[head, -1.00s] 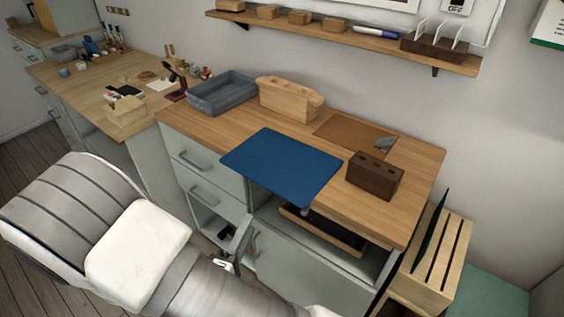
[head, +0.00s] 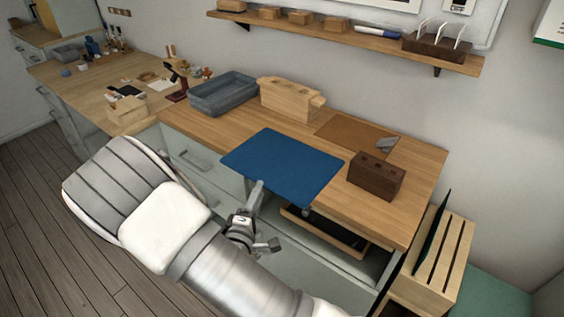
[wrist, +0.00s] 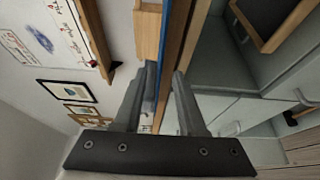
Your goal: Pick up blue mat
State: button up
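The blue mat (head: 283,165) lies flat on the wooden worktop, and its front part hangs out past the worktop's front edge. In the wrist view the mat (wrist: 164,50) shows edge-on as a thin blue strip. My gripper (head: 264,217) is at the mat's front edge, with its fingers spread apart. In the wrist view my gripper (wrist: 164,73) is open, one finger on each side of the blue strip. I cannot tell whether either finger touches the mat.
A dark brown block with holes (head: 376,176) stands right of the mat. A grey tray (head: 223,93) and a wooden holder (head: 289,98) stand behind. A brown board (head: 352,136) lies at the back right. An open drawer (head: 325,232) is below the mat.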

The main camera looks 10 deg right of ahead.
jog(key=x, duration=0.5)
grip_shut()
dwell(1.4)
